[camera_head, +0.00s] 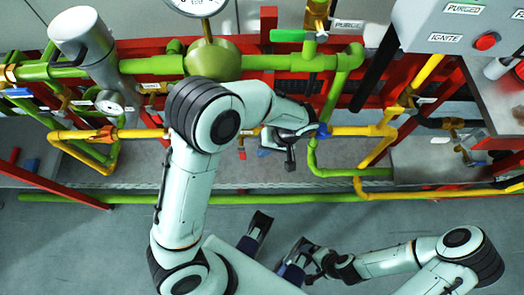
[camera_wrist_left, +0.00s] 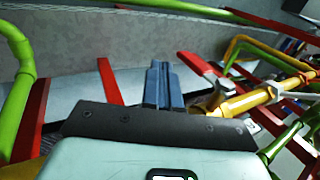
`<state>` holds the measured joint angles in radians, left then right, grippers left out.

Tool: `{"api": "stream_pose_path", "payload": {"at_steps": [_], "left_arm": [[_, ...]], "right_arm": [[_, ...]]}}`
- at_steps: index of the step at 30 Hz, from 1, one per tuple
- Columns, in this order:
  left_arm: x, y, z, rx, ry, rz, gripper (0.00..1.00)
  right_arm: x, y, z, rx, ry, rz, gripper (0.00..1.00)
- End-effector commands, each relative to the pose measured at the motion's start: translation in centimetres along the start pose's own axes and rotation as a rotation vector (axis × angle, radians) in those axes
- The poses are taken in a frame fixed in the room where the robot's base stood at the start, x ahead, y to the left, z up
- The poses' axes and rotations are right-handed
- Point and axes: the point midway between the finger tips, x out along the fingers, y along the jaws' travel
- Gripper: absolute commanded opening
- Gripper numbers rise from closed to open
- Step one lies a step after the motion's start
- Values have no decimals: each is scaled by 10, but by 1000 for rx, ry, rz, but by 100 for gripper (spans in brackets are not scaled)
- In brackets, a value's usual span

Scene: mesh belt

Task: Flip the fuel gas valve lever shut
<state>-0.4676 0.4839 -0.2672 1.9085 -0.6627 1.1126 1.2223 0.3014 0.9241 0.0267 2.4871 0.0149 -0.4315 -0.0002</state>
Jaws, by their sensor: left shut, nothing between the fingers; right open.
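A red lever (camera_head: 241,149) hangs at the yellow pipe (camera_head: 225,133) in the head view, just left of my left gripper. It appears to be the fuel gas valve lever; no label shows on it. In the left wrist view the red lever (camera_wrist_left: 200,66) slants beside the fingers, by the yellow pipe (camera_wrist_left: 245,101). My left gripper (camera_head: 264,152) is shut and empty, its blue-grey fingers (camera_wrist_left: 163,84) together. A small gap seems to separate them from the lever; contact is unclear. My left wrist partly hides the pipe. My right gripper (camera_head: 277,240) is open and empty, low in the head view.
Green pipes (camera_head: 260,63) and red rails run behind. A round green vessel (camera_head: 212,58) and gauge (camera_head: 200,5) stand above my left arm. A grey control box (camera_head: 455,30) with a red button (camera_head: 487,41) is top right. Grey floor (camera_head: 70,240) is clear in front.

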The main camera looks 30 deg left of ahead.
Motion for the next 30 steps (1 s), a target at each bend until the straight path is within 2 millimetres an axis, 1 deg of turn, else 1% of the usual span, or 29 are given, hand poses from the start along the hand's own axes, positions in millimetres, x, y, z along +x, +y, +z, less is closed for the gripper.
{"api": "stream_pose_path", "payload": {"at_steps": [1,3,6,9,12,15,18,30], "left_arm": [[-3,2,-2,0,1,4,0],[-27,1,-1,0,5,9,0],[-51,1,-1,0,5,9,0],[-71,1,-1,0,3,9,0],[-86,0,-1,1,3,8,0],[-95,0,0,1,1,7,0],[-100,0,0,1,0,7,0],[-101,1,0,2,0,7,0]], "right_arm": [[-1,0,0,1,0,0,92],[-5,-1,2,1,-5,1,92],[-9,-2,5,1,-12,2,92],[-12,-2,7,1,-18,3,92],[-13,-2,8,1,-22,5,92],[-14,-2,9,2,-24,5,92],[-15,-2,9,2,-25,6,92],[-15,-2,9,2,-26,5,92]]}}
